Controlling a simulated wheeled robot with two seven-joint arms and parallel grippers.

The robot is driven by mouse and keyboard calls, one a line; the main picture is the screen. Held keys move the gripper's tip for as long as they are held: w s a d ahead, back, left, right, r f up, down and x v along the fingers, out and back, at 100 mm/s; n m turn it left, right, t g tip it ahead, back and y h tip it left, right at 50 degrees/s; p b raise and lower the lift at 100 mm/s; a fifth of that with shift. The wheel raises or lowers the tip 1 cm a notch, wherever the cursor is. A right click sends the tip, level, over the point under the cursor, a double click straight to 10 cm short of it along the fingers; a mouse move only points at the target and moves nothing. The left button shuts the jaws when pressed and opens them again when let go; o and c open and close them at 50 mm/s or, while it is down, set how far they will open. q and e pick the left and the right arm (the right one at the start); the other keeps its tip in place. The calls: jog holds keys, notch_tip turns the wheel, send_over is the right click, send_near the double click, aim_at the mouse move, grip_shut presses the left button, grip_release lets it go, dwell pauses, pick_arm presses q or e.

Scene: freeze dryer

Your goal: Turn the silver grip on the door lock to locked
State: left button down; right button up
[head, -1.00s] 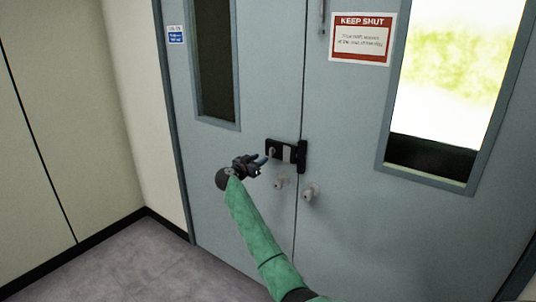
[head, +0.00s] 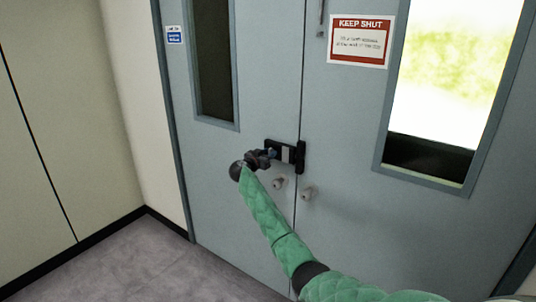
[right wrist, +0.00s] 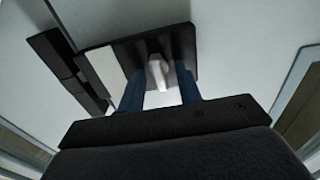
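The door lock (head: 300,157) is a black case with a pale panel, mounted across the seam of the double door. In the right wrist view, the silver grip (right wrist: 157,72) stands out from the lock's black plate (right wrist: 125,50). My right gripper (right wrist: 160,74) has its two blue fingers on either side of the grip, with visible gaps to it. It is open around the grip and not clamped on it. In the head view, my right gripper (head: 269,157) covers the left part of the lock and hides the grip. My left gripper is not in view.
A red and white KEEP SHUT sign (head: 361,41) is above right. Grey floor (head: 140,262) is clear at lower left.

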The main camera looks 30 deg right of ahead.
jog(key=shift+c, duration=0.4)
grip_shut()
jog(key=shift+m, duration=0.3)
pick_arm(q)
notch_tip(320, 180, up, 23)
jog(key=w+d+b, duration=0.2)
jog(key=b, duration=0.4)
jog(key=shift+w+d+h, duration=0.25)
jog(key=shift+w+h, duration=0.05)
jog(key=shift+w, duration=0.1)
pick_arm(e)
jog(key=shift+s+f+m, duration=0.1)
jog(key=shift+f+m, duration=0.1)
jog(key=shift+m, duration=3.7)
jog(key=shift+s+f+m, duration=0.1)
jog(key=shift+f+m, duration=0.05)
jog(key=shift+m, duration=3.75)
